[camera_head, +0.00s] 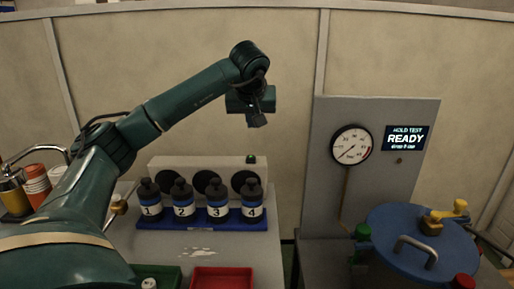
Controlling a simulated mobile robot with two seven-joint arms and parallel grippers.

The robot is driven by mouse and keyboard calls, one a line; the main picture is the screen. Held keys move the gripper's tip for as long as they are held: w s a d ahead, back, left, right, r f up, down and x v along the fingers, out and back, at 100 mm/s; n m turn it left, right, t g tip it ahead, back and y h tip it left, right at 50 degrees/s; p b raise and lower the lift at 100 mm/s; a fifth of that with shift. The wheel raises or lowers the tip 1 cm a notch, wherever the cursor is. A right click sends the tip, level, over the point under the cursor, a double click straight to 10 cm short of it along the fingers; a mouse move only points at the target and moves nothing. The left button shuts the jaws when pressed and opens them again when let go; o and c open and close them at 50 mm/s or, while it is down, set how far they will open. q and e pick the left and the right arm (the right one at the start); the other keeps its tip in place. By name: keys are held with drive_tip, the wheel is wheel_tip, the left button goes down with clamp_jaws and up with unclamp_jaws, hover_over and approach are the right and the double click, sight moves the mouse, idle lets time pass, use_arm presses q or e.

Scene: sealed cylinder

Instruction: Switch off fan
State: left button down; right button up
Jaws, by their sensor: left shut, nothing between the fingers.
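A long white box (225,166) with dark round openings in its front, which looks like the fan unit, stands at the back of the left bench. A small green-topped switch or lamp (251,159) sits on its top near the right end. Whether the fan is turning cannot be told. My left gripper (257,119) is shut and empty, pointing down in the air above the right end of the box, apart from it in the picture. My right gripper is not in view.
Several numbered dark bottles (181,202) stand in a blue rack (205,225) before the box. A red tray (222,278) and a green tray (160,272) lie in front. A gauge panel (372,180) and blue-lidded vessel (420,245) stand right.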

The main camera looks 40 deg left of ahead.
use_arm(q)
drive_tip(key=shift+a+r, duration=0.15)
drive_tip(key=shift+a, duration=0.05)
hover_over(252, 157)
drive_tip(key=s+d, duration=0.2)
drive_tip(key=f, duration=0.7)
drive_tip(key=shift+a+f, duration=0.2)
drive_tip(key=shift+f, duration=0.15)
wheel_tip(252, 157, down, 4)
drive_tip(key=shift+r, duration=0.25)
drive_tip(key=shift+s+d+f, duration=0.1)
drive_tip(key=shift+f, duration=0.35)
